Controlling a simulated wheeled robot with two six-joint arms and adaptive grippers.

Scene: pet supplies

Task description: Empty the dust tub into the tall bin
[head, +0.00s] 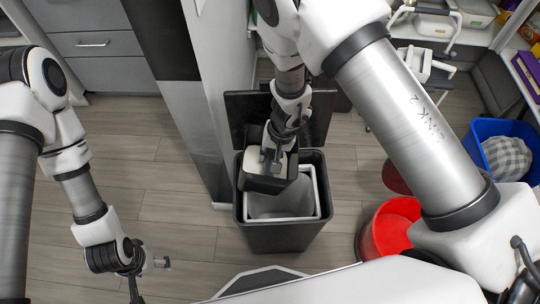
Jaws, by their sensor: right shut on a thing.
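The tall bin (281,238) is dark grey with a pale inner rim and stands on the floor in the middle of the head view. Its dark lid (246,108) is raised at the back. My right gripper (273,157) is shut on the dust tub (264,184), a dark tub with a pale inside. The tub is above the back left part of the bin's opening; the gripper hides part of it, and I cannot tell how much dust it holds. My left gripper (151,277) is open and empty, low at the left, apart from the bin.
A red tub (392,229) stands right of the bin. A blue crate (482,126) with a grey checked cushion (507,157) is farther right. A white wall end (222,80) rises close behind the bin's left side. Grey drawers (92,62) stand at the back left; the floor before them is clear.

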